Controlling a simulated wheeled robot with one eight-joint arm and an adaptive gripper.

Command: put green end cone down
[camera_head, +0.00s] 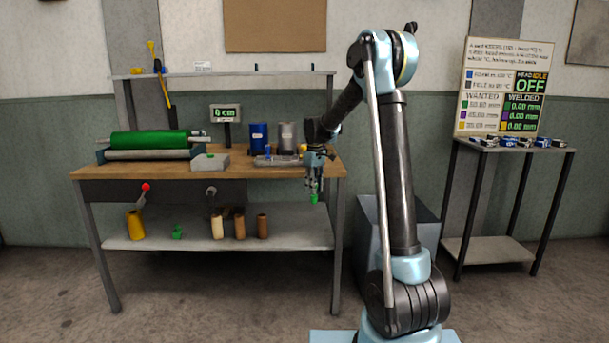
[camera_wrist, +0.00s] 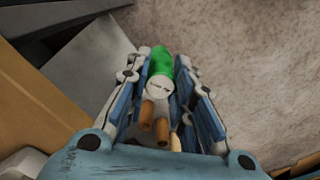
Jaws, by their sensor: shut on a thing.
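My gripper (camera_head: 314,184) hangs at the front right corner of the workbench, pointing down. It is shut on the green end cone (camera_head: 314,198), which shows as a small green piece under the fingers. In the wrist view my gripper (camera_wrist: 162,75) has one finger on each side of the green end cone (camera_wrist: 160,62), whose pale end face is turned towards the camera. The cone appears in the air, with floor behind it. The fingers hide part of its sides.
The workbench (camera_head: 260,175) carries a green roll (camera_head: 148,140), a blue canister (camera_head: 259,135) and a grey canister (camera_head: 287,136). Its lower shelf (camera_head: 290,238) holds a yellow bottle-shaped thing (camera_head: 135,225), a green piece (camera_head: 177,232) and brown cylinders (camera_head: 240,226). A grey bin stands right of the bench.

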